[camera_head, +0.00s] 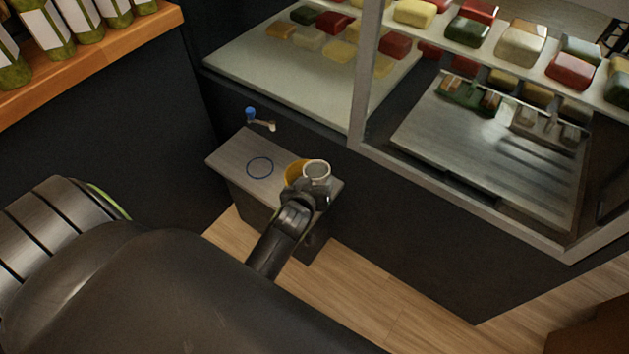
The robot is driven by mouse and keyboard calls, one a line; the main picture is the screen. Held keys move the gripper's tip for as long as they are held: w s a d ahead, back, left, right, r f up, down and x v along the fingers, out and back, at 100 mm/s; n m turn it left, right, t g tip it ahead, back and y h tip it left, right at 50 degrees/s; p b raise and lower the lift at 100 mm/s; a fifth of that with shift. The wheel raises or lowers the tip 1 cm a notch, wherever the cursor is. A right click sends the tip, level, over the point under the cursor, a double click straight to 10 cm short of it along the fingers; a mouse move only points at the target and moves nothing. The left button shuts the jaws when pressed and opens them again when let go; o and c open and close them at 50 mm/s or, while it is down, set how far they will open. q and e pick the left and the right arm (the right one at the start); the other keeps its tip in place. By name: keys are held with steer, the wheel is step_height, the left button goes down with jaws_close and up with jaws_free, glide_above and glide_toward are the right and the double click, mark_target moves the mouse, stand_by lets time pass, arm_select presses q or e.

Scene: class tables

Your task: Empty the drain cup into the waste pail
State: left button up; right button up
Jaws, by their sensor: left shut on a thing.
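A small pale cup (317,169), which looks like the drain cup, is in my left gripper (306,190) above the right end of a small grey stand (232,154). The gripper is shut on it. The cup's round opening faces up toward the camera, and I cannot make out what is inside. A yellow container (294,173), perhaps the waste pail, shows just left of the cup, partly hidden by the cup and gripper. I cannot tell whether the two touch. My right gripper is not in view.
A blue ring (260,168) marks a bare spot on the stand. A tap with a blue handle (250,113) juts from the dark counter above it. A glass-fronted display case (358,90) rises behind, and a wooden shelf (85,65) holds bottles at upper left.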

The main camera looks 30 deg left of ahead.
arm_select(q)
steer(key=shift+r+h+p, duration=0.3)
steer(key=shift+h+p, duration=0.1)
steer(key=shift+p, duration=0.3)
steer(key=shift+r+n+g+p, duration=0.3)
steer(key=shift+n+g+p, duration=0.1)
steer(key=shift+p, duration=0.1)
steer(key=shift+h, duration=0.3)
steer(key=shift+f, duration=0.2)
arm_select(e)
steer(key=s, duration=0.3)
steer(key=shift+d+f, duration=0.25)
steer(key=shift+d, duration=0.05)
